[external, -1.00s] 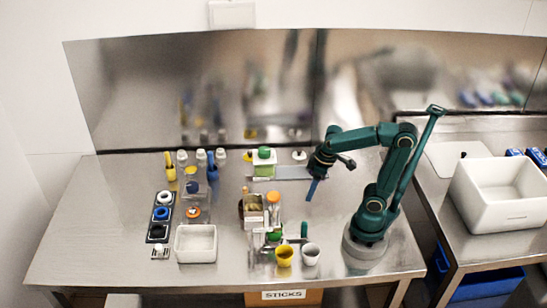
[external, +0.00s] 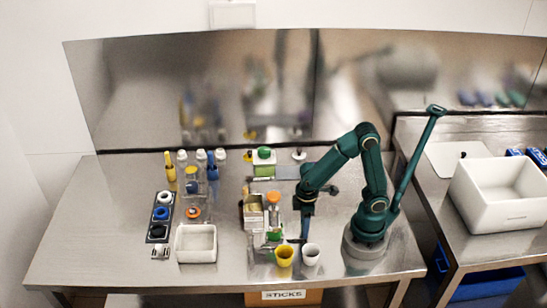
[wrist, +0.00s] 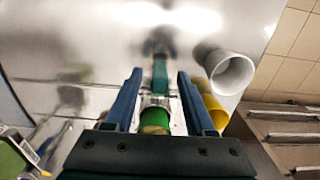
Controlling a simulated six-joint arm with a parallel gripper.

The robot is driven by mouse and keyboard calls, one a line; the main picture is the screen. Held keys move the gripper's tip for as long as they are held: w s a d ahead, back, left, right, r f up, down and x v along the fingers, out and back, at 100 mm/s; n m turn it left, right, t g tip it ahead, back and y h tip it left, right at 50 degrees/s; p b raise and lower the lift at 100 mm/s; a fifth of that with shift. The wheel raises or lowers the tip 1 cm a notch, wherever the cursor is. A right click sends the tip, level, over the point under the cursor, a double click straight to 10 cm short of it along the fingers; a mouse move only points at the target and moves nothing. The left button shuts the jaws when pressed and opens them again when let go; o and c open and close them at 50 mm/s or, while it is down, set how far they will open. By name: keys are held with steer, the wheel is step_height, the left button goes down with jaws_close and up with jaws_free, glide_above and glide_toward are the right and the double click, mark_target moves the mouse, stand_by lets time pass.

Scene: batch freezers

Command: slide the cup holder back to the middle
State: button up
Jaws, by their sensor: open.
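The cup holder (external: 266,242) appears to be the small metallic piece behind the cups, with green parts; its outline is hard to make out. In the wrist view a green cylinder (wrist: 154,120) and a teal upright piece (wrist: 160,74) lie in line between my fingers. A yellow cup (external: 284,256) and a white cup (external: 311,254) stand at the front; the wrist view shows the yellow cup (wrist: 213,108) and white cup (wrist: 231,72) right of the fingers. My gripper (external: 304,238) is open, pointing down behind the white cup. Contact cannot be told.
A container of sticks (external: 253,214) and an orange-topped jar (external: 273,199) stand just behind. A white tub (external: 196,259) and a dark rack with rings (external: 160,232) are to the left. The steel table is clear at far left. The front edge lies close beyond the cups.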

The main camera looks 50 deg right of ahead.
steer(key=shift+c, duration=0.3)
jaws_close()
stand_by(1.2)
